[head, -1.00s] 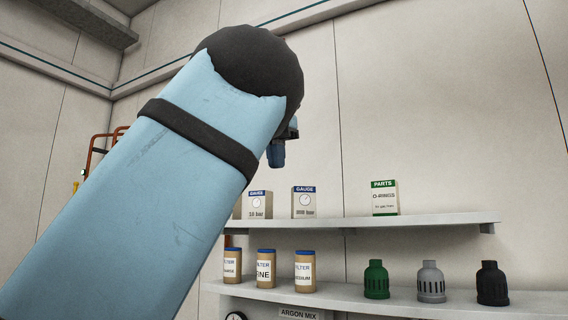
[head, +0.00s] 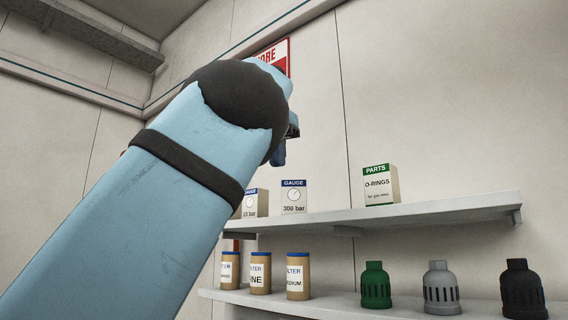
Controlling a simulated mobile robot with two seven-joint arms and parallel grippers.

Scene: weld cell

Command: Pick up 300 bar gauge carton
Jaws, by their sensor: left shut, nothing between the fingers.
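The 300 bar gauge carton (head: 294,198), white with a blue GAUGE band and a dial picture, stands upright on the upper shelf. Beside it on the left, another gauge carton (head: 254,204) ending in "0 bar" is partly hidden by my left arm. My left gripper (head: 279,153) shows only in part behind the dark elbow of my arm. It is above the 300 bar carton in the picture, apart from it, and shut on nothing. My right gripper is not in view.
An O-rings parts carton (head: 377,185) stands further right on the upper shelf (head: 440,208). The lower shelf (head: 335,304) holds several filter canisters (head: 298,276) and green (head: 376,286), grey (head: 441,288) and black (head: 522,290) slotted caps. The shelf between the 300 bar and O-rings cartons is clear.

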